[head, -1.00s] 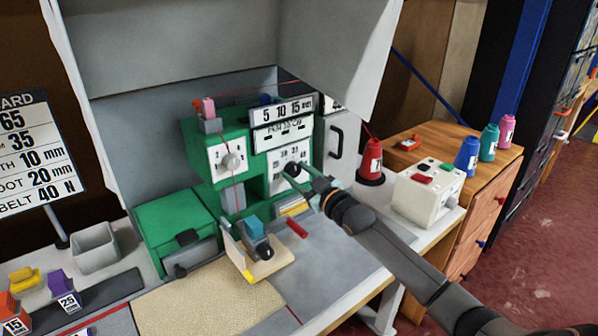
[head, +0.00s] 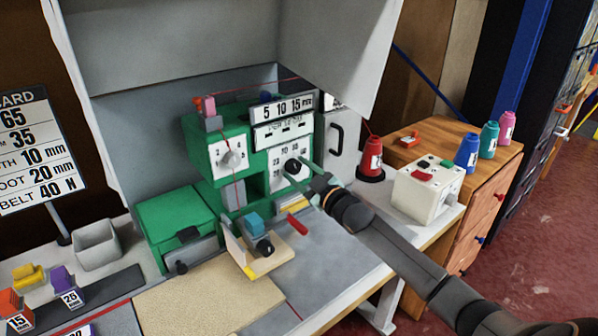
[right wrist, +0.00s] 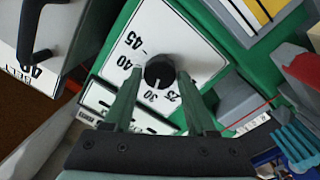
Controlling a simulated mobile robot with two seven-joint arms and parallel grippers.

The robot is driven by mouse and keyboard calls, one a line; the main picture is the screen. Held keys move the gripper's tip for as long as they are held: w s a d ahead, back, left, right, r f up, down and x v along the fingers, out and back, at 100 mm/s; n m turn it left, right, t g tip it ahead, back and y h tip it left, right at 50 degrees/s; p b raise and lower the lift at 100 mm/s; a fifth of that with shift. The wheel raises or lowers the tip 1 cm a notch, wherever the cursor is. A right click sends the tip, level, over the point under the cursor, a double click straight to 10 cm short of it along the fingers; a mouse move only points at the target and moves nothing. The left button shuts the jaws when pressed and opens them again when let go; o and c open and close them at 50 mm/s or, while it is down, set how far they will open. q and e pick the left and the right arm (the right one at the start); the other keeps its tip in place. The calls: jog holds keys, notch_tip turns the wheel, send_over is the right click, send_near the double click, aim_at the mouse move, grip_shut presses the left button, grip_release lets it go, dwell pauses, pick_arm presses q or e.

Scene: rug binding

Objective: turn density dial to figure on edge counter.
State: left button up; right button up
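A black round dial knob (head: 293,166) sits on a white numbered plate on the green machine (head: 215,125). In the right wrist view the knob (right wrist: 160,72) is ringed by figures including 25, 30, 40 and 45. A pale mark on its lower side appears to face near 30. My right gripper (head: 306,172) is at the knob; in the wrist view its two fingers (right wrist: 158,80) lie either side of the knob with gaps, so it is open. A white plate with dark slots (head: 283,132) sits above the dial; its figures are not readable. My left gripper is out of view.
A second, pale dial (head: 233,157) is left of the black one. A black-handled white door (head: 335,140) and a red thread cone (head: 371,155) stand right. A white button box (head: 428,190) sits beyond my right arm. A number card (head: 30,150) stands left.

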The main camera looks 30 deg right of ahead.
jog(key=o, duration=0.3)
jog(key=shift+s, duration=0.15)
jog(key=s, duration=1.2)
jog(key=shift+s+d+f+p, duration=0.15)
jog(key=shift+d+f+p, duration=0.05)
jog(key=shift+p, duration=0.1)
dwell(0.3)
